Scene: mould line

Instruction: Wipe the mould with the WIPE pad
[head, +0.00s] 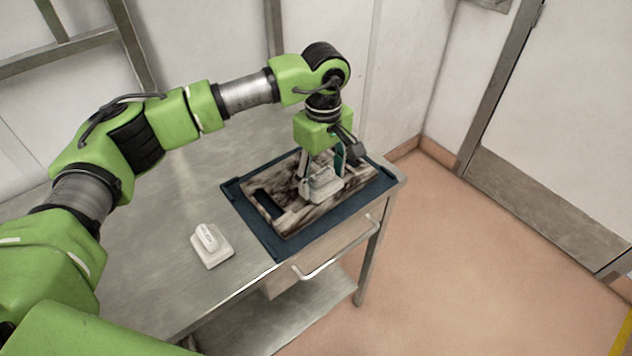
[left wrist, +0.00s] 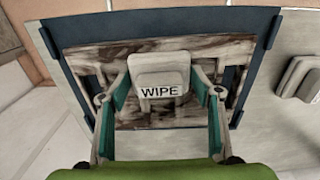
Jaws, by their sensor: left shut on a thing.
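The mould (head: 290,219) is a flat rectangular plate with brown and whitish smears and dark slots. It lies on a dark blue mat (head: 271,243) on the metal table; it also shows in the left wrist view (left wrist: 215,46). My left gripper (head: 323,184) is over the mould, pointing down, shut on the white WIPE pad (head: 326,193). In the left wrist view the pad (left wrist: 158,66) with its WIPE label sits between the two fingers, over the mould. I cannot tell whether its underside touches the mould. My right gripper is not in view.
A second white pad-like block with a handle (head: 211,246) stands on the table left of the mat; it also shows in the left wrist view (left wrist: 301,79). The metal table (head: 168,262) is otherwise clear. A drawer handle (head: 337,255) sticks out at its front edge.

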